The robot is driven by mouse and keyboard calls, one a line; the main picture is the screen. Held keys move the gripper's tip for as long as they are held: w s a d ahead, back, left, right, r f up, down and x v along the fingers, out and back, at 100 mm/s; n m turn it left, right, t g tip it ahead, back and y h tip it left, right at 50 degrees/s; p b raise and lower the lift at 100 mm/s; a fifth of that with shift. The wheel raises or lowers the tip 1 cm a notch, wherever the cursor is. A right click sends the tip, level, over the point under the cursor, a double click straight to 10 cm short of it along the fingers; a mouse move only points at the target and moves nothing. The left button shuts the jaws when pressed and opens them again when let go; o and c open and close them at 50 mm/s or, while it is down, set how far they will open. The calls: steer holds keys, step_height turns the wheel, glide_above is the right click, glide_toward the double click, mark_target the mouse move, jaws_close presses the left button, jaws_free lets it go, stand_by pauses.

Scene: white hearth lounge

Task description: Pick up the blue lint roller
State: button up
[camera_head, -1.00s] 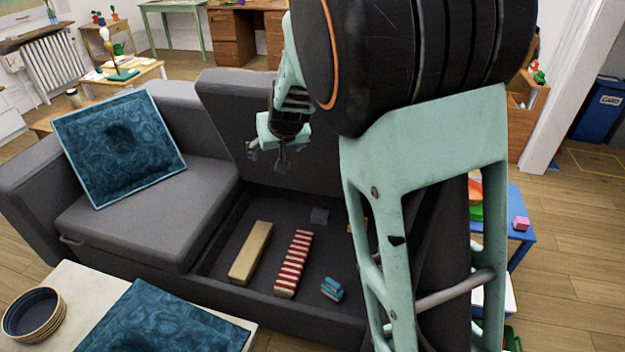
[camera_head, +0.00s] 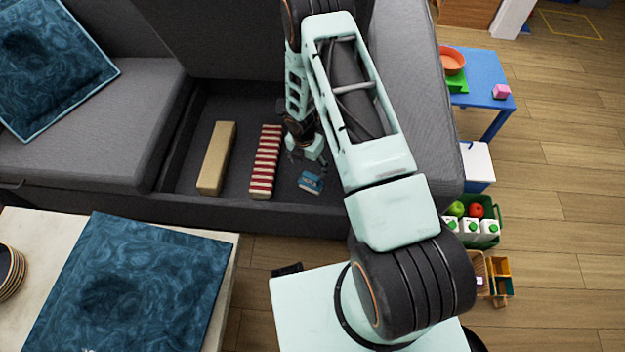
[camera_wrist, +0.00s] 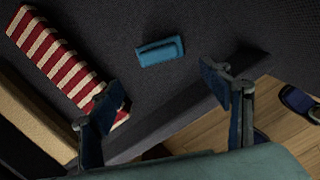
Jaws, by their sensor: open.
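A small blue object (camera_head: 311,182), which I take to be the blue lint roller, lies on the dark floor of the open sofa compartment (camera_head: 232,190), near its front wall. It is too small to make out a roller or handle. In the wrist view the same blue object (camera_wrist: 160,51) lies beyond my fingertips, between their two lines, with nothing touching it. My gripper (camera_wrist: 162,88) is open and empty. In the head view my gripper (camera_head: 306,158) is over the compartment, just behind the blue object, and my arm hides the compartment's right part.
A red-and-white striped box (camera_head: 265,165) and a tan block (camera_head: 216,160) lie left of the blue object. The compartment's front wall (camera_head: 230,212) is close in front. The raised seat (camera_head: 215,45) stands behind. A table with a blue cushion (camera_head: 130,285) is at front left.

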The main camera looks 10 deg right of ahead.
mark_target(311, 176)
steer(key=f, duration=0.3)
steer(key=f+b, duration=0.1)
steer(key=f, duration=0.2)
steer(key=shift+d, duration=0.2)
steer(key=f, duration=0.1)
steer(key=w+f+b, duration=0.1)
steer(key=f, duration=0.1)
steer(key=f+b, duration=0.1)
steer(key=f, duration=0.1)
steer(key=shift+w+d+f, duration=0.2)
steer(key=shift+w+d, duration=0.05)
steer(key=shift+d, duration=0.1)
steer(key=c, duration=1.4)
steer(key=shift+r, duration=0.1)
steer(key=shift+r, duration=0.1)
